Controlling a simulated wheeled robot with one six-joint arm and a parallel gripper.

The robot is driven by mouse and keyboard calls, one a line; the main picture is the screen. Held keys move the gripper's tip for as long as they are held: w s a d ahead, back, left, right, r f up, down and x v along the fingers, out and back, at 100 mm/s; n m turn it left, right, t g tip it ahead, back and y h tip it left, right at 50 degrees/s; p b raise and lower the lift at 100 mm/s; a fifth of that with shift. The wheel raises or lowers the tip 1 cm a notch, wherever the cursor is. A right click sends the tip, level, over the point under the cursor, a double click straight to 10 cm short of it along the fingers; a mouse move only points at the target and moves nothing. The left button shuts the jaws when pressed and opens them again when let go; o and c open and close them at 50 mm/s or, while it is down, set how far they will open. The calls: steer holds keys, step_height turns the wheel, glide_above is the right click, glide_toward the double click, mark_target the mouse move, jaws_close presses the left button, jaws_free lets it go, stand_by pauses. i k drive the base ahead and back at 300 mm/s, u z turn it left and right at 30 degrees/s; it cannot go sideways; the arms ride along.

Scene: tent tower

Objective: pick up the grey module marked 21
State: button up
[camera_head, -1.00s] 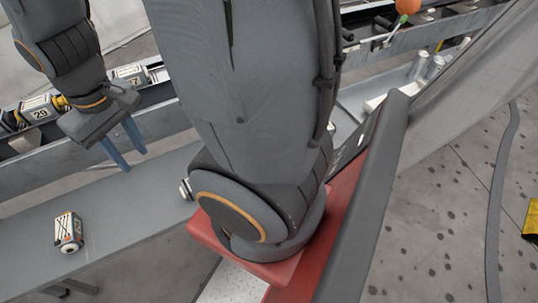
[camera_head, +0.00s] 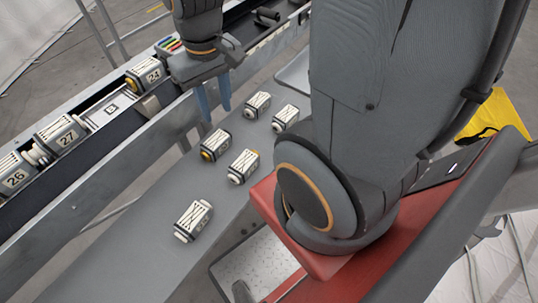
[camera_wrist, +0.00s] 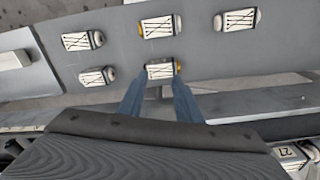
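No module is clearly readable as 21. Several pale modules with black crossed lines lie on the grey bench, such as one (camera_head: 193,221) at its near end and a yellow-capped one (camera_head: 215,145) below my gripper; no numbers show on them. My gripper (camera_head: 216,112) hangs above the bench with its two blue fingers apart and nothing between them. In the wrist view, a crossed-face module (camera_wrist: 160,71) appears just beyond the fingertips (camera_wrist: 159,92). Another module (camera_wrist: 290,156), at the lower right, is cut off, and its number could be 21 or 27.
A trough along the left of the bench holds modules marked 24 (camera_head: 146,75), 27 (camera_head: 60,133) and 26 (camera_head: 14,174). Its metal side wall (camera_head: 130,140) borders the bench. A yellow item (camera_head: 497,116) is at the right. The bench's lower left part is bare.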

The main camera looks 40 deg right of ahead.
mark_target(244, 166)
steer(key=z, duration=1.35)
steer(key=k, duration=0.9)
steer(key=u, duration=0.7)
